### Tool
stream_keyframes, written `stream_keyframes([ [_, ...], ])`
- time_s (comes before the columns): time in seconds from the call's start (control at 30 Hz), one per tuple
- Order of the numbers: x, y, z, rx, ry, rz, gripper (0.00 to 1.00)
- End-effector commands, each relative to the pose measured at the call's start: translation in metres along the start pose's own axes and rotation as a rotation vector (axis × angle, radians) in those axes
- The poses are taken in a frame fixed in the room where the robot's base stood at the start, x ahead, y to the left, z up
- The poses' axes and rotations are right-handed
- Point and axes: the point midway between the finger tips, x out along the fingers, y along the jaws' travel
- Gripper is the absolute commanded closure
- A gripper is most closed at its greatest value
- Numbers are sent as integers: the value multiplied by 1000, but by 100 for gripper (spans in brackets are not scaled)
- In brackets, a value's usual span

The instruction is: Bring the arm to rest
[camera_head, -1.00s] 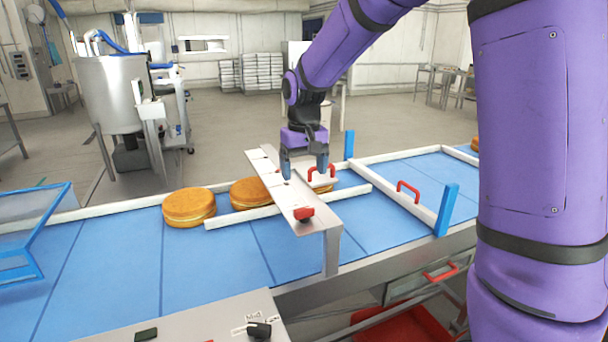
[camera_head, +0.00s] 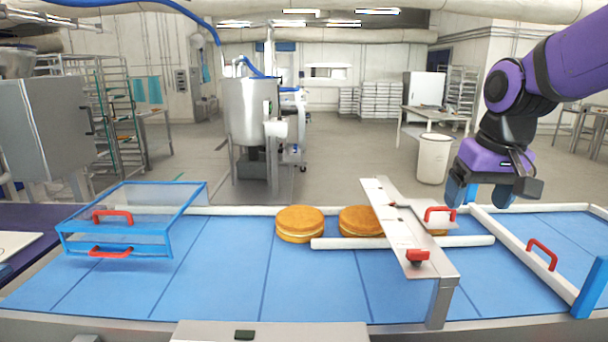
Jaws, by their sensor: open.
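My gripper (camera_head: 482,192) hangs at the right of the head view, fingers pointing down, over the far side of the blue conveyor. Its two blue fingertips are apart and nothing shows between them. My purple arm (camera_head: 575,62) reaches in from the upper right. The gripper is just right of a metal bridge plate (camera_head: 405,232) that crosses the belt. A red handle (camera_head: 440,214) stands near it on the left; I cannot tell whether they touch.
Two filled rounds (camera_head: 300,224) (camera_head: 358,220) sit on the belt (camera_head: 220,270), with part of another behind the bridge. A blue-framed clear guard (camera_head: 135,215) stands at left. White rails (camera_head: 520,245) and a blue post (camera_head: 592,288) are at right.

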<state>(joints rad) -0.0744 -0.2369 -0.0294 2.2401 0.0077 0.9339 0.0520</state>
Motion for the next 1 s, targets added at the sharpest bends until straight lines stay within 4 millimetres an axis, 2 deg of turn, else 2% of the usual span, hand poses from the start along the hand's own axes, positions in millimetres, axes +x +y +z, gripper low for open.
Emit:
stream_keyframes([
  [0.03, -10, 2, 14, 0, 26, -1, 19],
  [0.2, -30, 8, 58, -3, 98, 0, 19],
  [0.5, -45, 14, 128, -11, 215, 11, 19],
  [0.7, -45, 16, 151, -13, 254, 17, 19],
  [1.0, -44, 16, 154, -14, 258, 18, 19],
])
